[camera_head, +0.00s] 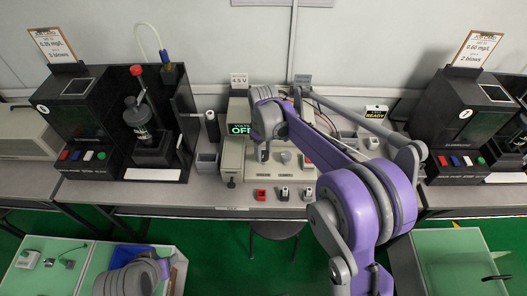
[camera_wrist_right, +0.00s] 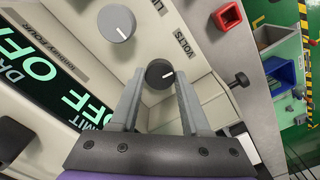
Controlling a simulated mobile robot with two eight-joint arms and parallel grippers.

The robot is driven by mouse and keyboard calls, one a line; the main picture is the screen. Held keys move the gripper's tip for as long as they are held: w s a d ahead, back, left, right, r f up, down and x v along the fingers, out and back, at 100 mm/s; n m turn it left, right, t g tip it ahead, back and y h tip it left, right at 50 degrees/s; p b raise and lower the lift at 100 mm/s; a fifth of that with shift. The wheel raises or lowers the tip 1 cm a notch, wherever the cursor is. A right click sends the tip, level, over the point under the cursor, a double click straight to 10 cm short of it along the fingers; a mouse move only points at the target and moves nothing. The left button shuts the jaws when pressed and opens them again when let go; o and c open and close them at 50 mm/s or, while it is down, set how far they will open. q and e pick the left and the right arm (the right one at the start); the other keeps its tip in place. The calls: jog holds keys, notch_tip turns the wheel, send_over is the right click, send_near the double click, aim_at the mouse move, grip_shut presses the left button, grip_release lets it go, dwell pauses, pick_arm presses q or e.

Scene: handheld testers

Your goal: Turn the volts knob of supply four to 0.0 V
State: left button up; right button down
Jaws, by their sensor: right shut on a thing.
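The supply (camera_head: 233,165) is a beige unit on the middle bench, with a green display (camera_head: 240,128) reading OFF. In the right wrist view its panel shows lettering ending in FOUR. The dark volts knob (camera_wrist_right: 159,73), with a white pointer mark, sits beside the word VOLTS. My right gripper (camera_wrist_right: 160,78) is shut on this knob, with one fingertip on each side of it. In the head view the right gripper (camera_head: 263,153) is over the supply's front and hides the knob. My left arm shows only in part at the bottom left; its gripper is out of view.
A larger grey knob (camera_wrist_right: 116,22) is close to the volts knob. A black side screw (camera_wrist_right: 240,79) and a red socket block (camera_wrist_right: 228,16) are nearby. A card (camera_head: 239,80) reading 4.5 V stands behind the supply. Black testers (camera_head: 85,115) flank it, well apart.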

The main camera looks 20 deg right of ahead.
aim_at(264, 155)
jog(key=shift+n, duration=0.8)
jog(key=shift+c, duration=1.9)
grip_release()
notch_tip(264, 155, up, 11)
jog(key=shift+p, duration=0.3)
